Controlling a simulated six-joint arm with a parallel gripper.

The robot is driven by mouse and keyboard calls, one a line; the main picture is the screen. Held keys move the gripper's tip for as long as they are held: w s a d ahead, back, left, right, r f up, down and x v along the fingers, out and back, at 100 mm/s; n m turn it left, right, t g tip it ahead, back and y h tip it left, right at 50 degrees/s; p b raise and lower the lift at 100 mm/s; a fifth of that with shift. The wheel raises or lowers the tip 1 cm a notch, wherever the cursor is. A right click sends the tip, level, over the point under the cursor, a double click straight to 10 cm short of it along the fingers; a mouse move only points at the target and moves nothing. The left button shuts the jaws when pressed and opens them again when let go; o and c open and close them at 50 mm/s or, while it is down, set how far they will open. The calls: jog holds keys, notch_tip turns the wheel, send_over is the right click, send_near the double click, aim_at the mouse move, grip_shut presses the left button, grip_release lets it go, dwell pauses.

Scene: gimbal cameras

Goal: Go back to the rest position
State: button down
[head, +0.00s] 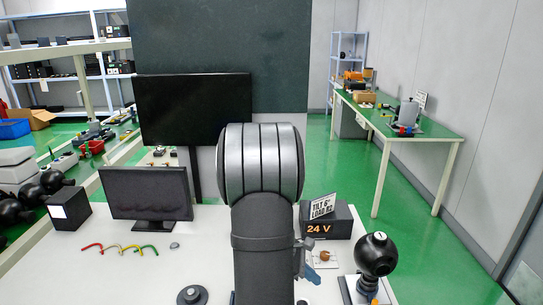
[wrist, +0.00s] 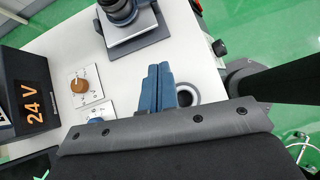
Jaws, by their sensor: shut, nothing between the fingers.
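My gripper (wrist: 160,86) shows in the wrist view as two blue fingers pressed together, with nothing between them. It is over the white table (wrist: 60,40), beside a dark ring (wrist: 186,95). In the head view my grey arm rises in the middle, and part of the blue gripper (head: 310,272) shows at its right side. The rest of the gripper is hidden behind the arm. A black gimbal camera (head: 376,254) stands on a plate to the right of the gripper. Its base plate (wrist: 135,40) shows at the top of the wrist view.
A black box reading 24 V (head: 328,222) carries a sign, "TILT 6° LOAD R2". A panel with a brown knob (head: 324,257) lies before it. A monitor (head: 147,193), coloured wires (head: 120,248) and a dark round piece (head: 192,295) are on the left.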

jog(key=shift+v, duration=1)
